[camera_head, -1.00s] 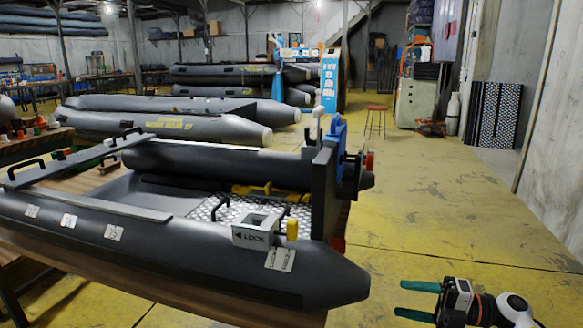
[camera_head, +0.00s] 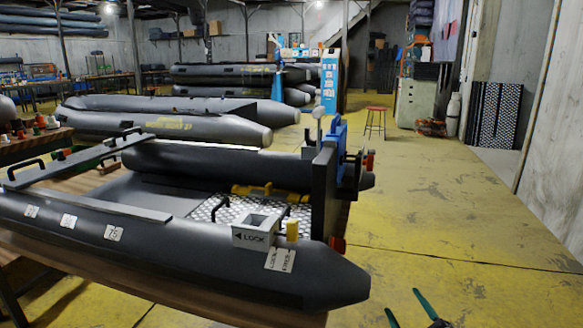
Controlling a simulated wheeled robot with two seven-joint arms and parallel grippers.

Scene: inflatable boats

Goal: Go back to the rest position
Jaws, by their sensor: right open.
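My right gripper (camera_head: 408,309) shows at the bottom edge, right of the near boat, with its two green fingers spread apart and nothing between them. Most of its body is cut off by the frame. It is over the yellow floor, apart from the boat. My left gripper is out of view.
The boat's black transom (camera_head: 325,190) carries a blue part (camera_head: 335,132). More grey boats (camera_head: 165,122) lie behind. A red stool (camera_head: 375,121) and a white cabinet (camera_head: 416,104) stand farther back. The yellow floor (camera_head: 450,220) on the right is clear.

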